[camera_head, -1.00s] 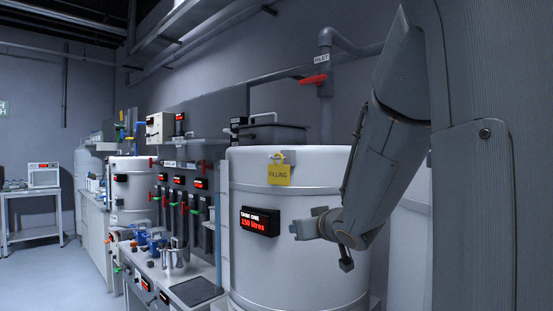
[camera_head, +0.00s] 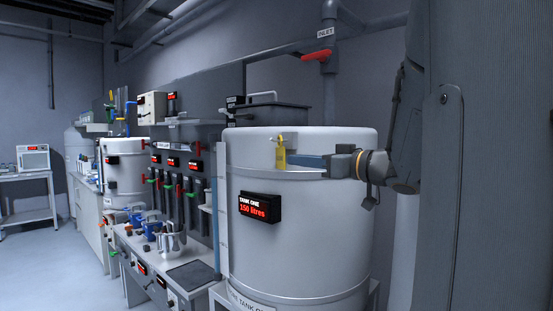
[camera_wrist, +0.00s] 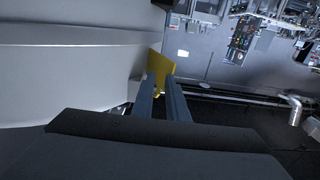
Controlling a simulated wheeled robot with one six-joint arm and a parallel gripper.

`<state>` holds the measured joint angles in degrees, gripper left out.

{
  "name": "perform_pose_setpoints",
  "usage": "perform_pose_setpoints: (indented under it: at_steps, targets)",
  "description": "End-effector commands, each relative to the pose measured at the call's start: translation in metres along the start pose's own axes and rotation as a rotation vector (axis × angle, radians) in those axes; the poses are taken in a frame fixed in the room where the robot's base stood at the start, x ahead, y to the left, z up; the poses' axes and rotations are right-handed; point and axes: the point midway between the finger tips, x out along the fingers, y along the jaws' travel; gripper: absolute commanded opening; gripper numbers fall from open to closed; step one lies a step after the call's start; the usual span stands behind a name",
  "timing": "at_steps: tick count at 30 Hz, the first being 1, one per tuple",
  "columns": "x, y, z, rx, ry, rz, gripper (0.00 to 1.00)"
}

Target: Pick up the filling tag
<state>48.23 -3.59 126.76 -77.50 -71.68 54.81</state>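The yellow filling tag (camera_head: 280,157) hangs by its hook at the upper front of tank one (camera_head: 310,235). It shows narrow and turned nearly edge-on in the head view, so its lettering cannot be read. My gripper (camera_head: 297,160) reaches in from the right, with its fingertips right by the tag. In the wrist view, the tag (camera_wrist: 156,62) stands at the tips of my two dark fingers (camera_wrist: 163,80). A narrow gap shows between the fingers, and some yellow shows in it. Whether either finger touches the tag is hard to tell.
The white tank wall lies close beside my fingers. A dark tray (camera_head: 268,117) stands behind the tank top, and a red-handled inlet valve (camera_head: 317,57) is above. A bench with a metal jug (camera_head: 171,239) is at left. Open floor lies further left.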

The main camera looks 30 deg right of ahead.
Motion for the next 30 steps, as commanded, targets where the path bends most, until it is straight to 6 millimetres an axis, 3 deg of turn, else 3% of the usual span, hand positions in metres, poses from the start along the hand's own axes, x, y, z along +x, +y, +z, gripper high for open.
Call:
perform_pose_setpoints:
  at_steps: [18,28,30]
  targets:
    - [0.071,0.0,-0.011,0.001,0.0,-0.007,0.13]
    - [0.078,0.001,-0.01,0.0,0.0,-0.004,0.13]
    - [0.078,0.001,-0.01,0.0,0.0,-0.004,0.03]
